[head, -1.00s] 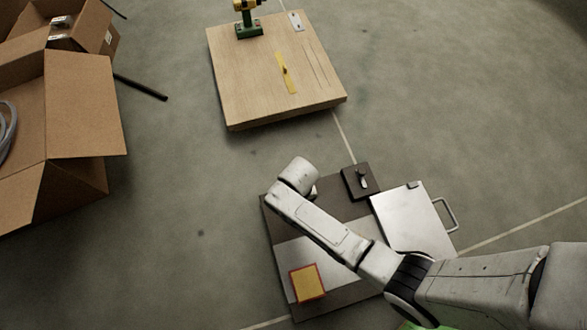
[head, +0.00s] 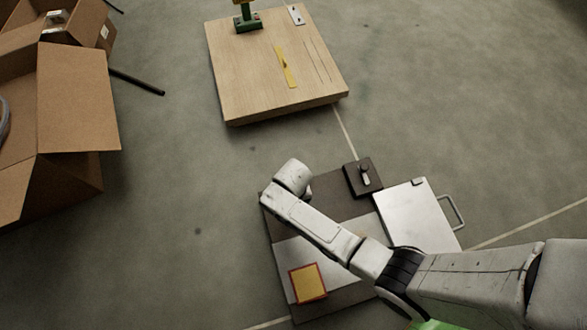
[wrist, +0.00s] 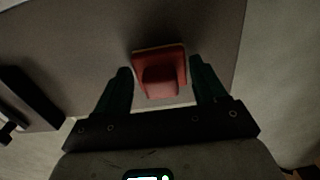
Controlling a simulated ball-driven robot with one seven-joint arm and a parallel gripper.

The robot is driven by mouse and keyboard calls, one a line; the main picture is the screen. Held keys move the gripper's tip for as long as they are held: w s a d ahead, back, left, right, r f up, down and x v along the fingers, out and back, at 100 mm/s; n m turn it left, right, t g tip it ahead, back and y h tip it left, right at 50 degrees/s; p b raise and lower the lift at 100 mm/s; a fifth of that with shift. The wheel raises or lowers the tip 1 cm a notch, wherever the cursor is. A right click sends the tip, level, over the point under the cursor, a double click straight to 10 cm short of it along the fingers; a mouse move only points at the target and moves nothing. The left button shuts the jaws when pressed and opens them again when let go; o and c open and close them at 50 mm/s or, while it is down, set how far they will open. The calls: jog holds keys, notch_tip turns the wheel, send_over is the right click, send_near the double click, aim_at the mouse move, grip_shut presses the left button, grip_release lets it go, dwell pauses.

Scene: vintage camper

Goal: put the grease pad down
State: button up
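The grease pad appears to be the red block (wrist: 160,82) with a raised grip and a thin yellowish edge, seen in the wrist view over the dark grey part of a board. My gripper (wrist: 160,80) has its two dark green fingers spread on either side of it. A narrow gap shows at each side, so the fingers look open and not pressed on it. In the head view my arm's end hides the gripper and the pad. The board (head: 343,196) is dark grey with a pale band.
A yellow square with a red border (head: 307,283) is on the board's pale band. A dark block with a lever (head: 363,177) and a silver plate with a handle (head: 415,215) are at right. A wooden platform (head: 250,85) and cardboard boxes (head: 75,100) stand farther off.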

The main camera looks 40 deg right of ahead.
jog(key=o, duration=0.3)
jog(key=shift+r, duration=0.1)
notch_tip(320, 180, up, 12)
jog(key=p, duration=0.7)
jog(key=shift+r, duration=0.1)
jog(key=s+d+r+n, duration=0.2)
jog(key=s+d+r, duration=0.2)
jog(key=s+r, duration=0.3)
jog(key=s+d+r+n+t, duration=0.1)
jog(key=s+d+r+n, duration=0.1)
jog(key=s+d+r, duration=0.2)
jog(key=s+r, duration=0.3)
jog(key=r, duration=0.2)
jog(key=shift+s+r, duration=0.35)
